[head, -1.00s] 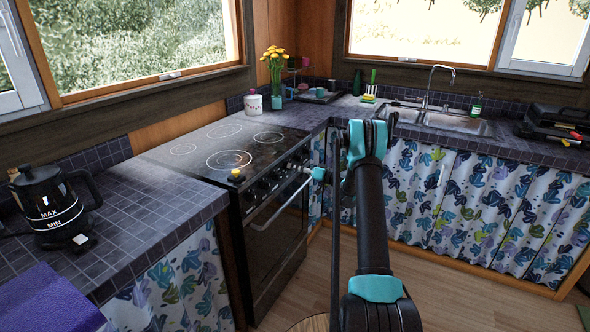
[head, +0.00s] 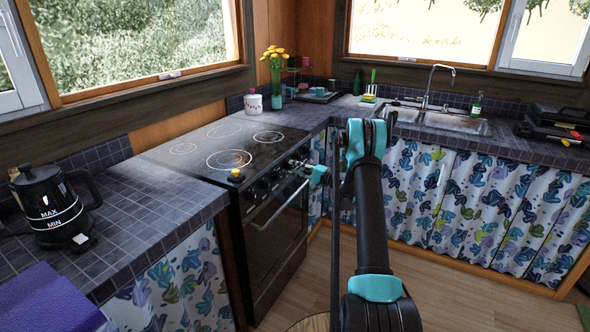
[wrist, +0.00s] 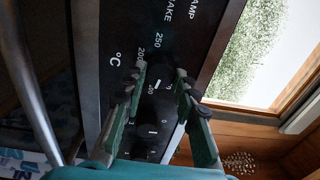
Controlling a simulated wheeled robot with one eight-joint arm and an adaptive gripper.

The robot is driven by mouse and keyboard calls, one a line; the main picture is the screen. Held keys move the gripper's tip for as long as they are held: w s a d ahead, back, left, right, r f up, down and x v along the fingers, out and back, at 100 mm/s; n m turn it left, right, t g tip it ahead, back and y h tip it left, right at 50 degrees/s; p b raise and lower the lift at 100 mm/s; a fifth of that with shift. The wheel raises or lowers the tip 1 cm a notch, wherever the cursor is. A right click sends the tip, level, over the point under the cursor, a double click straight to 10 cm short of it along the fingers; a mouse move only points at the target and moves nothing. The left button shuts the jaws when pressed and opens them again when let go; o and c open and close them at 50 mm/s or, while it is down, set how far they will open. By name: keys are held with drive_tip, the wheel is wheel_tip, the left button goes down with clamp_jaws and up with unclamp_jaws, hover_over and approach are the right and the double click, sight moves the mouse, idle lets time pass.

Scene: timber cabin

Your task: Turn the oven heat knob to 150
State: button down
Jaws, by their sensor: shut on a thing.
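The black oven (head: 280,235) stands in the counter run left of centre, with dark knobs (head: 262,186) along its front panel. My gripper (head: 297,163) is at the far end of that panel. In the wrist view its green-padded fingers (wrist: 161,70) straddle the dark heat knob (wrist: 157,86), shut on it. A short white mark shows between the fingers. The markings 200, 250 and °C are printed beside the knob; other dial figures are hidden or too small to read, so the exact setting cannot be told.
The oven door handle (head: 280,203) runs below the panel, close to my gripper. A yellow-topped object (head: 236,175) sits at the hob's front edge. A black kettle (head: 52,207) stands on the left counter; the sink (head: 440,121) is at the back right.

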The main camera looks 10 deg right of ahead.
drive_tip(key=m, duration=0.4)
drive_tip(key=shift+f+m, duration=0.1)
drive_tip(key=shift+m, duration=0.3)
drive_tip(key=shift+m+h, duration=0.3)
drive_tip(key=shift+m, duration=2.3)
drive_tip(key=shift+s, duration=0.1)
drive_tip(key=c, duration=1.2)
unclamp_jaws()
drive_tip(key=shift+o, duration=0.2)
drive_tip(key=shift+d, duration=0.1)
drive_tip(key=v, duration=1.1)
drive_tip(key=shift+s+d, duration=0.3)
drive_tip(key=shift+f, duration=0.1)
